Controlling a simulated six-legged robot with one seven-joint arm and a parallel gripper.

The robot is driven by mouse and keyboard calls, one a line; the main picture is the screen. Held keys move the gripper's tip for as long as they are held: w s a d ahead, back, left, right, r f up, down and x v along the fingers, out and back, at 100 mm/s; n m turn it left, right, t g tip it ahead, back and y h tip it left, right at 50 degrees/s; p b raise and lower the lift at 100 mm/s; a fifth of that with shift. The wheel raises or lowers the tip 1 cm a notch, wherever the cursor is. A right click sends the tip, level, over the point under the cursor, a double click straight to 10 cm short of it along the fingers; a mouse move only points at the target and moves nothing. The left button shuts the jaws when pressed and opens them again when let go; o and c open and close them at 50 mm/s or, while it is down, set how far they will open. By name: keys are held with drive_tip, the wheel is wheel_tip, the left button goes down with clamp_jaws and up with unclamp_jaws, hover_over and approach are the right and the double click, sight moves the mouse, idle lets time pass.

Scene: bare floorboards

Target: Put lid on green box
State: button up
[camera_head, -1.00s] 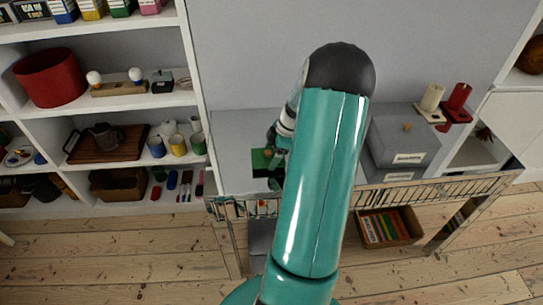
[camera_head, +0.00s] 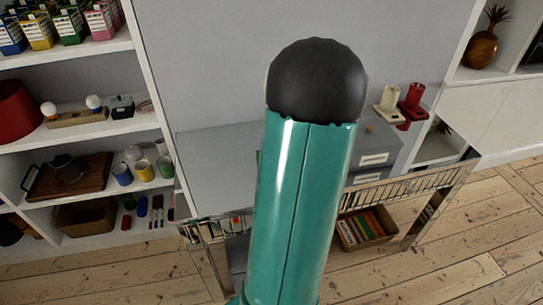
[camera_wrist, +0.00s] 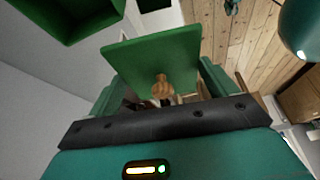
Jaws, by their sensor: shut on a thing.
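A flat green lid (camera_wrist: 150,58) with a round wooden knob (camera_wrist: 162,87) fills the middle of the wrist view. My gripper (camera_wrist: 163,92) is shut on this knob, with a finger on each side. The green box (camera_wrist: 70,18) shows at the upper left of the wrist view, open at the top and cut off by the frame edge. The lid is apart from the box, to its right in that view. In the head view my arm hides the gripper and nearly all of the box and lid; only a thin green sliver shows beside the arm.
A grey table top (camera_head: 215,160) lies behind my arm, with a grey lidded box (camera_head: 372,158) to the right. Red (camera_head: 413,102) and cream (camera_head: 389,100) candle-like pieces stand beyond it. A crate of books (camera_head: 365,228) sits below. Shelves (camera_head: 85,130) stand left.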

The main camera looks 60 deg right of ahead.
drive_tip(key=d+m+h, duration=0.1)
drive_tip(key=m, duration=0.1)
drive_tip(key=d+m, duration=0.2)
drive_tip(key=d+f+m+h, duration=0.1)
drive_tip(key=m, duration=0.2)
drive_tip(key=shift+d+t+h, duration=0.2)
drive_tip(key=shift+t+h, duration=0.1)
drive_tip(key=shift+t, duration=0.1)
drive_tip(key=s+d+r+m+g+h, duration=0.1)
drive_tip(key=d+m+h, duration=0.2)
drive_tip(key=d+m, duration=0.3)
drive_tip(key=shift+s+r+m, duration=0.2)
drive_tip(key=shift+r+m, duration=0.1)
drive_tip(key=shift+m, duration=1.4)
drive_tip(key=shift+f, duration=2.9)
drive_tip(key=shift+f, duration=0.4)
drive_tip(key=o, duration=0.8)
